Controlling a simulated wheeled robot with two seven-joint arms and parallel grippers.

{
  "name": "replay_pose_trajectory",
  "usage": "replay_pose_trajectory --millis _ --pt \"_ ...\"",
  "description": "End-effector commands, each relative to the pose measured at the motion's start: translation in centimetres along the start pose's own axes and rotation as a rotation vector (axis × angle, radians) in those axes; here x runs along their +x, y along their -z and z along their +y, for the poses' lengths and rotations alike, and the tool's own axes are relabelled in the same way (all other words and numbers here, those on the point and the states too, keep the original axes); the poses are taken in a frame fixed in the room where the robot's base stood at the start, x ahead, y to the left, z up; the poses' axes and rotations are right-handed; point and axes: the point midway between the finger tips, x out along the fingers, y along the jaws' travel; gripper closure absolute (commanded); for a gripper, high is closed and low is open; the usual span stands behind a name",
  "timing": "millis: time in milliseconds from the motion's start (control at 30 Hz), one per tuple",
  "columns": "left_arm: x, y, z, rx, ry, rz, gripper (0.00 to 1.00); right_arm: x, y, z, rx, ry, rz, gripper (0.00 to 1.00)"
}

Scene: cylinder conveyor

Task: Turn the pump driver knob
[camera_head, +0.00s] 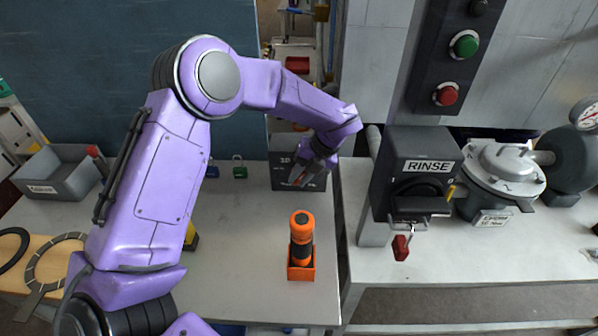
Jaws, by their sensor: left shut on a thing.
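A dark box marked RINSE (411,168) stands on the right-hand bench, with a dark round knob-like part on its front. I cannot tell for sure that this is the pump driver. My left gripper (303,177) is left of this box and apart from it, in front of a dark bin (284,182) with white lettering. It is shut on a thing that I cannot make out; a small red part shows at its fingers. My right gripper is not in view.
An orange-and-black cylinder (301,228) stands in an orange holder (301,273) on the left bench. A red tag (401,247) hangs below the RINSE box. Green (465,44) and red (446,95) buttons are above it. A silver pump-like housing (500,165) stands to its right.

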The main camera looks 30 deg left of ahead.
Motion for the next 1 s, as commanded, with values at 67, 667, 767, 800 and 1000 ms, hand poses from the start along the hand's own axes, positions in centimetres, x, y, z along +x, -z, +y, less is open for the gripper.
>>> replay_pose_trajectory --millis 67,667,767,800,1000 --pt "-0.43 -0.18 -0.04 0.0 -0.047 -0.008 1.0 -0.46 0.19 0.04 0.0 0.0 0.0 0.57" --pt "-0.35 -0.23 -0.22 -0.003 -0.211 -0.009 1.0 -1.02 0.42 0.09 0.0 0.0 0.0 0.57" --pt "-0.35 -0.24 -0.21 -0.003 -0.212 -0.009 1.0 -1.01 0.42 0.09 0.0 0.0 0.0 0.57" --pt "-0.35 -0.25 -0.21 -0.003 -0.212 -0.009 1.0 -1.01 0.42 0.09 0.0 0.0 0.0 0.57" --pt "-0.35 -0.26 -0.2 -0.003 -0.211 -0.009 0.67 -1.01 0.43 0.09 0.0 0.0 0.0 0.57"
